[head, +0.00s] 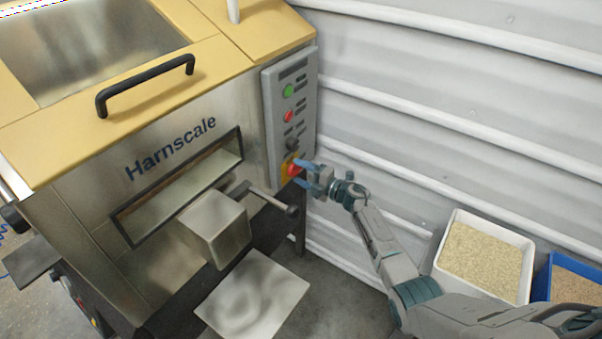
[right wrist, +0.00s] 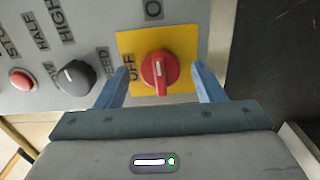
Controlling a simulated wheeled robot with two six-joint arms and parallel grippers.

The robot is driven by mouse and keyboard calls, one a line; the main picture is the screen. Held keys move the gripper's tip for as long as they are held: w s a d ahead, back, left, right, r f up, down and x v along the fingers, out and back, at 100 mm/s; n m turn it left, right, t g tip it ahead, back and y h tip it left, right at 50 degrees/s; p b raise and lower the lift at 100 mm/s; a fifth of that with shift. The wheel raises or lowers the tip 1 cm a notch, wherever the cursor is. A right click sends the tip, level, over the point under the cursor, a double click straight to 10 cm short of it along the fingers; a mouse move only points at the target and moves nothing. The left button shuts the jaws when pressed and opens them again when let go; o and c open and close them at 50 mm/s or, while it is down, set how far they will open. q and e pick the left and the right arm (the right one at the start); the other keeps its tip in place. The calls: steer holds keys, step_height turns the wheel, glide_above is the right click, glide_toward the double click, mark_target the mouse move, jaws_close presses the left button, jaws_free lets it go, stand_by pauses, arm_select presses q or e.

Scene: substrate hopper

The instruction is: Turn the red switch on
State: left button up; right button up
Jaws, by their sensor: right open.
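The red switch (right wrist: 158,75) is a round rotary knob with a white mark, set on a yellow plate (right wrist: 128,45) in the right wrist view. An "OFF" label shows to its left, and part of another label shows above it. In the head view the red switch (head: 294,169) is low on the grey control panel (head: 271,110). My right gripper (head: 300,174) is open at the switch; in the right wrist view its blue fingers (right wrist: 158,84) stand on either side of the knob, with gaps visible. My left gripper is not in view.
A black speed knob (right wrist: 76,77) and a red stop button (right wrist: 22,79) sit beside the switch. A lever handle (head: 292,210) sticks out below the panel. A white bin of grain (head: 447,222) and a blue bin (head: 543,279) stand at right by the corrugated wall (head: 420,80).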

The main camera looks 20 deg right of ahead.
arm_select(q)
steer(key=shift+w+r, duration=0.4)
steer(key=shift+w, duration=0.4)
arm_select(e)
steer(key=v, duration=1)
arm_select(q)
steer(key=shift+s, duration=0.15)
arm_select(e)
steer(key=shift+s+d, duration=0.15)
